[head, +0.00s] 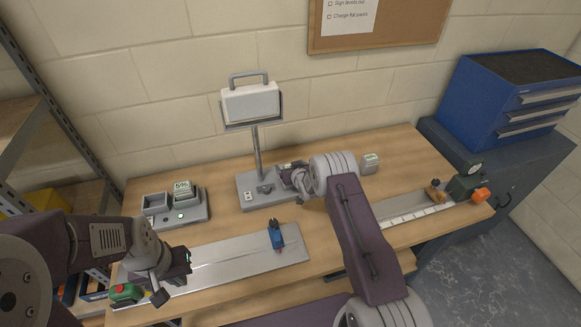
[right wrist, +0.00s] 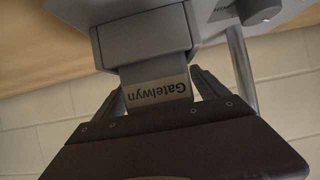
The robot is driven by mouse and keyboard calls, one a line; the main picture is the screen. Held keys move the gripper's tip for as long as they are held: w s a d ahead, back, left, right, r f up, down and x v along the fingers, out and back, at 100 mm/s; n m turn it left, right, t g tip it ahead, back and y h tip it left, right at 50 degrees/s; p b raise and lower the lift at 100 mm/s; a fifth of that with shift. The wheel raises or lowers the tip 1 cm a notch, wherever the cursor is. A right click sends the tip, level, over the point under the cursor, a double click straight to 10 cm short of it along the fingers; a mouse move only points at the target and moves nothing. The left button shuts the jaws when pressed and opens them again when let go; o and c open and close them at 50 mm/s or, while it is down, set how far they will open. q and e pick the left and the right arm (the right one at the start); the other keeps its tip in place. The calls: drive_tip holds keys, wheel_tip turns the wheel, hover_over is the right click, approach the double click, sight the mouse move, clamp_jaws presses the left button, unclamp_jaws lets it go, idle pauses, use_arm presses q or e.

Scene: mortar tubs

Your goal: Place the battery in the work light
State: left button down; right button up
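The work light (head: 250,104) stands at the back of the bench on a post with a grey base (head: 254,201). My right gripper (head: 294,174) is at the right side of that base. In the right wrist view its fingers (right wrist: 157,90) are shut on a grey battery labelled "Gatelwyn" (right wrist: 157,88), close against the grey housing beside the post. How deep it sits is hidden. A charger (head: 190,217) at the left holds another battery (head: 183,188) reading about 6%. One more battery (head: 370,160) stands right of my right arm. My left gripper (head: 181,268) is low at the left; its fingertips are unclear.
A metal plate (head: 225,261) lies at the front with a blue clamp-like tool (head: 276,236). A green and red item (head: 124,292) is at the front left. A ruled strip (head: 415,215) and green device (head: 467,181) are at the right. A blue drawer cabinet (head: 500,95) stands beyond.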

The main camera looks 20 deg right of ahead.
drive_tip(key=shift+r, duration=0.25)
drive_tip(key=s+a+r+g, duration=0.1)
drive_tip(key=s+r+g, duration=0.3)
drive_tip(key=s, duration=1)
drive_tip(key=s+r+g+b, duration=0.1)
drive_tip(key=s+r+g, duration=0.25)
drive_tip(key=s, duration=0.95)
drive_tip(key=s+a+r+g, duration=0.1)
drive_tip(key=s+r+g, duration=0.25)
drive_tip(key=s, duration=1.05)
drive_tip(key=shift+m, duration=0.3)
drive_tip(key=shift+w+f+b, duration=0.15)
drive_tip(key=shift+f+b, duration=0.95)
drive_tip(key=shift+b, duration=0.2)
drive_tip(key=shift+w+f+b, duration=0.1)
drive_tip(key=shift+f+b, duration=1)
drive_tip(key=shift+b, duration=0.2)
drive_tip(key=shift+s, duration=0.1)
